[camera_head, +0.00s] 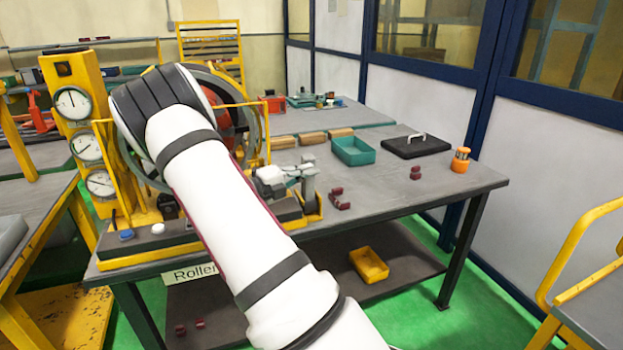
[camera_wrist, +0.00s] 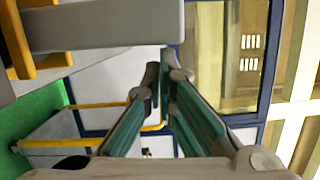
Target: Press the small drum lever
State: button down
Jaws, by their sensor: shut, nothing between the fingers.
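The winding machine stands on the table's left side in the head view, with a yellow frame (camera_head: 62,72) and a large round drum (camera_head: 258,122) partly hidden behind my arm. I cannot clearly pick out the small drum lever. A pale grey jointed piece (camera_head: 288,178) shows at the machine's right end, just past my arm; I cannot tell whether it is part of the machine or of my wrist. In the wrist view my gripper (camera_wrist: 165,72) is shut and empty, its tips close together. A grey bar (camera_wrist: 105,25) lies above and left of the fingertips there, apparently apart from them.
Dial gauges (camera_head: 86,147) are on the machine's left. The table (camera_head: 400,185) holds a teal bin (camera_head: 352,151), a black lidded case (camera_head: 416,146), an orange bottle (camera_head: 460,160) and small dark red parts (camera_head: 337,200). A yellow-railed cart (camera_head: 590,290) stands at right.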

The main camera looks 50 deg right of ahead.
jog(key=shift+w+d+r, duration=0.1)
jog(key=shift+w+d, duration=0.1)
jog(key=shift+w, duration=0.2)
jog(key=shift+r, duration=0.1)
dwell(0.3)
jog(key=a+p, duration=0.1)
jog(key=a, duration=1)
jog(key=shift+s+a, duration=0.2)
jog(key=shift+a, duration=0.1)
